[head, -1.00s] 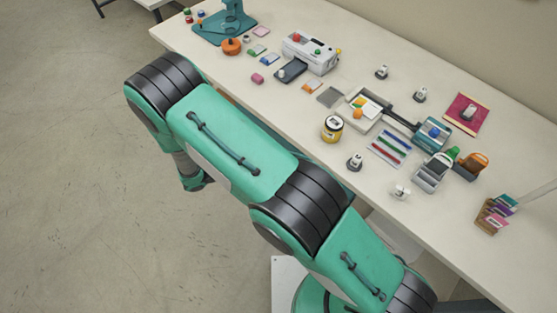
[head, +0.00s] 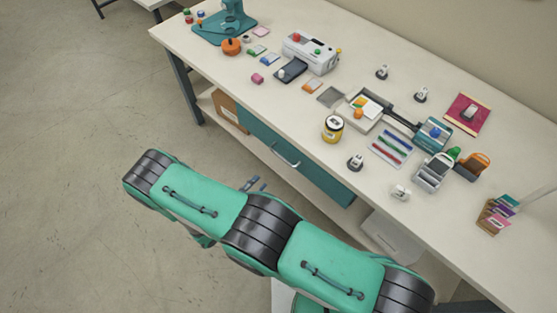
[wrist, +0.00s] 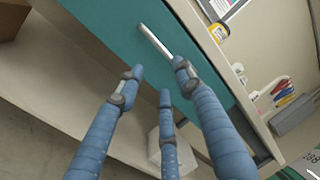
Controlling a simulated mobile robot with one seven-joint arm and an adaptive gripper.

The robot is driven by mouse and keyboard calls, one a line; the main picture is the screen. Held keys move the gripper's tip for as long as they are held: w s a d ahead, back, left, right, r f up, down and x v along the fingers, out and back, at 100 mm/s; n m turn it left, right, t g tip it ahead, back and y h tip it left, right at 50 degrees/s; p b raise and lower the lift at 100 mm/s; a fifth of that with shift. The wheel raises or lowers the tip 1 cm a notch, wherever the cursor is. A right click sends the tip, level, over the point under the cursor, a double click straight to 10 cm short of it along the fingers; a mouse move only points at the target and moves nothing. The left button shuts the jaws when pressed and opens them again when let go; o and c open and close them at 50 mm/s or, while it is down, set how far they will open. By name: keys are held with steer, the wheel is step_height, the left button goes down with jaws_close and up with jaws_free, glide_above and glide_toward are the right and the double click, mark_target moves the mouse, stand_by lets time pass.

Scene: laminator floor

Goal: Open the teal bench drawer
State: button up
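The teal bench drawer (head: 315,174) is set under the worktop and its front looks flush, so it appears closed. Its pale bar handle (head: 285,156) is in the middle of the front. The wrist view also shows the teal front (wrist: 105,25) and the handle (wrist: 156,42) just beyond my fingertips. My gripper (head: 254,184) is in front of the drawer, mostly hidden behind my arm in the head view. In the wrist view my gripper (wrist: 157,78) has its blue fingers spread open and empty. I see no clear contact with the handle.
The worktop (head: 300,110) above carries a laminator (head: 310,52), a yellow jar (head: 333,127), pens and stamps. A brown box (head: 229,109) stands on the lower shelf left of the drawer, and a white bin (head: 392,237) on the right. The floor at left is clear.

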steer(key=shift+w, duration=0.1)
steer(key=b+x, duration=0.1)
steer(key=x, duration=1.2)
steer(key=shift+w+d, duration=0.2)
steer(key=shift+d, duration=0.1)
steer(key=shift+r, duration=0.15)
jaws_close()
